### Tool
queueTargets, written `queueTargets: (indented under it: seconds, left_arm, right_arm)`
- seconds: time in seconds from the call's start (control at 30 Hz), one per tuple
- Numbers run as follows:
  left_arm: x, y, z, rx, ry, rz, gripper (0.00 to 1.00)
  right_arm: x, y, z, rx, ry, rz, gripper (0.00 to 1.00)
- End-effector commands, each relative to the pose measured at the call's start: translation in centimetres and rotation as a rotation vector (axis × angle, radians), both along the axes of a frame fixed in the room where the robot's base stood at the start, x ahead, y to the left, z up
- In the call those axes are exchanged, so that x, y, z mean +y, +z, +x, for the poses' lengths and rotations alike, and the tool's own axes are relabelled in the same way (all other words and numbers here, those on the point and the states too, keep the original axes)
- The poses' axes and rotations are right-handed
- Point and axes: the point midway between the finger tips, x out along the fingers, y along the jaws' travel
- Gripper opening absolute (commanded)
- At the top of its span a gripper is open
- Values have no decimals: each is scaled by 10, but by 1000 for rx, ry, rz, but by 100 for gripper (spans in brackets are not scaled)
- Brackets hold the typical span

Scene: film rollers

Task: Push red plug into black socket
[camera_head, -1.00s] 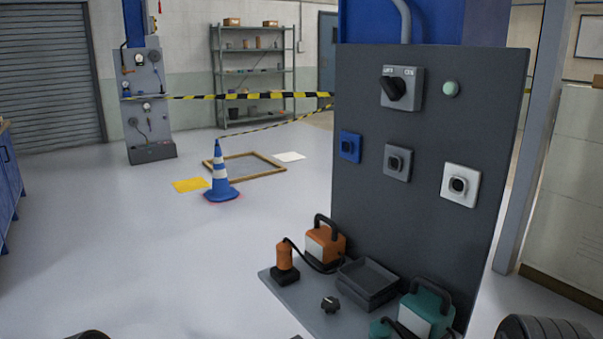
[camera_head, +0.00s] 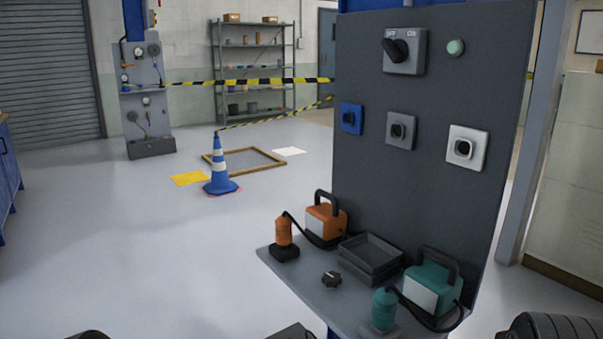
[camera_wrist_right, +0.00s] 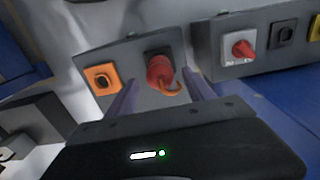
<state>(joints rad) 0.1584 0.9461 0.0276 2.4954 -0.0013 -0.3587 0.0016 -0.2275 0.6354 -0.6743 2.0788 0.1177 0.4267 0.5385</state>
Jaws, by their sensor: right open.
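In the right wrist view a red plug (camera_wrist_right: 159,69) with an orange-red curved cord is at the black socket (camera_wrist_right: 151,53) on a grey panel. The plug covers much of the socket, so I cannot tell how deep it sits. My right gripper (camera_wrist_right: 161,88) is open, its two fingers apart on either side of the plug, with no clear contact visible. The head view shows neither the red plug nor the black socket. My left gripper is not in view.
An orange socket (camera_wrist_right: 102,78) is left of the plug; a red switch (camera_wrist_right: 241,50) is right. In the head view a dark panel (camera_head: 425,185) carries blue (camera_head: 351,118), grey (camera_head: 400,130) and white (camera_head: 466,149) sockets. A cone (camera_head: 219,165) stands on open floor.

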Motion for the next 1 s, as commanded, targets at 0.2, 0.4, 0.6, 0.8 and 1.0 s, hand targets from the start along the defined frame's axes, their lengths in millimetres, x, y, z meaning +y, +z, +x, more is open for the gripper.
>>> queueTargets:
  seconds: [0.2, 0.4, 0.6, 0.8, 1.0]
  left_arm:
    - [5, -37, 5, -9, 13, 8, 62]
    - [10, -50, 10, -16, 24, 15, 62]
    - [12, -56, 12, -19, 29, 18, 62]
    - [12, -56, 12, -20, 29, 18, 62]
    - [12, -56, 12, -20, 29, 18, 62]
  right_arm:
    - [0, -37, 0, 0, 1, 0, 62]
    - [0, -58, 0, 1, 1, 0, 62]
    - [0, -68, 0, 0, 1, 0, 62]
    - [0, -69, 0, 0, 1, 0, 62]
    - [0, -69, 0, 0, 1, 0, 62]
